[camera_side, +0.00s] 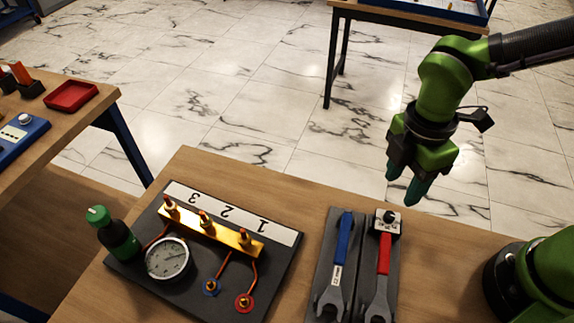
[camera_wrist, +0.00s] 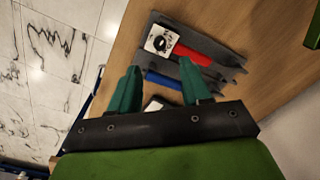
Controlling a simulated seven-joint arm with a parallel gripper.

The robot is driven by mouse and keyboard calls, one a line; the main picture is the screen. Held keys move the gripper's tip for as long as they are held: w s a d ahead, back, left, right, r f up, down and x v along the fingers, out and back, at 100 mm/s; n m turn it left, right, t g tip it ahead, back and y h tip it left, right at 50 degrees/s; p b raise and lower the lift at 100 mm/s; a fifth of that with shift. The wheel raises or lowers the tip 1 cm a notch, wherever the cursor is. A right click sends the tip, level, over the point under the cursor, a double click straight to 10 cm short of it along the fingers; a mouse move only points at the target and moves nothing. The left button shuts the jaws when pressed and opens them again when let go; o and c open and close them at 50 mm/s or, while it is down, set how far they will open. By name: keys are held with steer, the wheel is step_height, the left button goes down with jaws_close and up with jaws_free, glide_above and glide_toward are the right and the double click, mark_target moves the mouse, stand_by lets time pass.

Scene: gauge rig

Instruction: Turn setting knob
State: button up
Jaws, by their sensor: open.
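The setting knob (camera_side: 389,216) is a small black knob on a white square plate at the end of a red-handled wrench (camera_side: 384,254). The wrench lies in a dark grey tray (camera_side: 352,288). In the wrist view the knob (camera_wrist: 159,43) shows beyond my fingertips, near the top, with the red handle (camera_wrist: 192,55) to its right. My gripper (camera_side: 405,183) has green fingers and hangs above the table's far edge, up and to the right of the knob in the side view. It is open and empty, apart from the knob; the fingers (camera_wrist: 160,68) are spread in the wrist view.
A blue-handled wrench (camera_side: 342,242) lies beside the red one. Another table (camera_side: 60,120) stands at the left.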

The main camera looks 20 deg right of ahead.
mark_target(390, 215)
step_height(390, 215, down, 8)
steer(key=shift+s+f, duration=0.1)
steer(key=shift+f, duration=0.15)
jaws_close()
stand_by(0.3)
